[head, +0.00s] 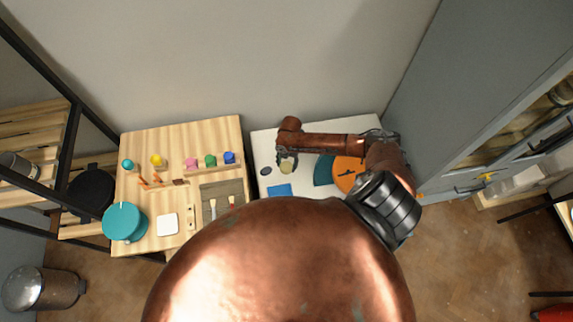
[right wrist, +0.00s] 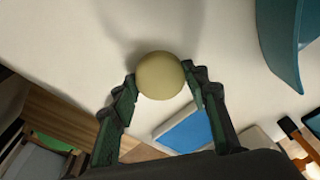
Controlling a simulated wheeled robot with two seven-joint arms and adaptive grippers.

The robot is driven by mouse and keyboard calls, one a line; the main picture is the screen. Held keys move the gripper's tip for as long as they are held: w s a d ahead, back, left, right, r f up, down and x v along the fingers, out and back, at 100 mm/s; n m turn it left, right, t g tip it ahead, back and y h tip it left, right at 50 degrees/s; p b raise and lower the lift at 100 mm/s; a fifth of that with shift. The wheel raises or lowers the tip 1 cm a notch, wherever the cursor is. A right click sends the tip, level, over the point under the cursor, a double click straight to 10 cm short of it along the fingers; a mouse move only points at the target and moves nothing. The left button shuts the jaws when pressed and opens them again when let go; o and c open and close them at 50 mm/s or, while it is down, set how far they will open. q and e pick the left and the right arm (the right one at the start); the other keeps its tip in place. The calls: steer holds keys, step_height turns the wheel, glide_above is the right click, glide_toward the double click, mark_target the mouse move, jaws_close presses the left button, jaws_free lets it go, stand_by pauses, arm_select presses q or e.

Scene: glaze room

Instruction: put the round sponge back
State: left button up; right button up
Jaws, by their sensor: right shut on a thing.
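The round sponge (head: 286,168) is a pale yellow ball-like piece above the white table. It shows clearly in the right wrist view (right wrist: 160,75), between the two dark green fingers. My right gripper (head: 287,159) is shut on it, with a finger at each side; the gripper also shows in the right wrist view (right wrist: 163,88). A shadow lies on the white surface behind the sponge; I cannot tell how high it is held. My left gripper is not in view.
The white table (head: 303,179) carries a dark oval piece (head: 266,171), a blue square (head: 280,190), a teal piece (head: 323,170) and an orange disc (head: 347,175). A wooden table (head: 150,195) with small coloured pots and a teal round container (head: 124,222) stands left.

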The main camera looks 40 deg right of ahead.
mark_target(288, 163)
steer(key=shift+f, duration=0.2)
steer(key=o, duration=1)
steer(key=shift+r, duration=0.15)
steer(key=r, duration=0.4)
steer(key=d+r, duration=0.1)
steer(key=r, duration=0.7)
steer(key=shift+w+d, duration=0.2)
steer(key=shift+w, duration=0.1)
